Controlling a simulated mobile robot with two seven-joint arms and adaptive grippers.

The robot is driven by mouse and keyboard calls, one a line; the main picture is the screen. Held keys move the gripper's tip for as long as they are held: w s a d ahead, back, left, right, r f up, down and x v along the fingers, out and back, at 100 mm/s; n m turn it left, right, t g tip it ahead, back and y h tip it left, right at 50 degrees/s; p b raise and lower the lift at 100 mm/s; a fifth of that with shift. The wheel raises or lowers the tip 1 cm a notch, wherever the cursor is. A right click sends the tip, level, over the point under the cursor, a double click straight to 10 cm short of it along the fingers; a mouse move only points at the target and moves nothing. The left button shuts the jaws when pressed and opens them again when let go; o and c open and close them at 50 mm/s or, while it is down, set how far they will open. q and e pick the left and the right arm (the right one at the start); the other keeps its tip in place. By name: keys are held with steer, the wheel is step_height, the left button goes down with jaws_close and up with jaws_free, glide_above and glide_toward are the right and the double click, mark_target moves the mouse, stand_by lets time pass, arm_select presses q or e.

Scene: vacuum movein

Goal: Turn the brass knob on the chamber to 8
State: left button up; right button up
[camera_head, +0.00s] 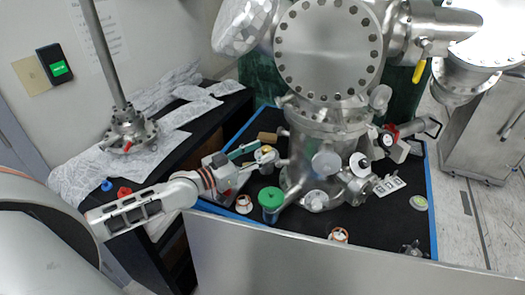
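The steel vacuum chamber (328,140) stands on the black table top, with a large bolted flange facing me. A small brass-coloured round part (266,154), possibly the brass knob, shows at the chamber's left side. Its markings are too small to read. My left gripper (236,170) reaches in from the left, close to this part. I cannot tell whether they touch. The gripper's fingers are small and partly lost among nearby parts, so their opening is unclear. My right gripper is out of view.
A green-capped jar (271,204) stands just right of and below my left gripper. A teal bar (243,151) lies behind it. A red-and-black handled device (405,130) sits right of the chamber. A grey panel (330,262) spans the front.

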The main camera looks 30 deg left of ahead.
arm_select(q)
steer(key=shift+w+d, duration=0.3)
steer(key=shift+w, duration=0.25)
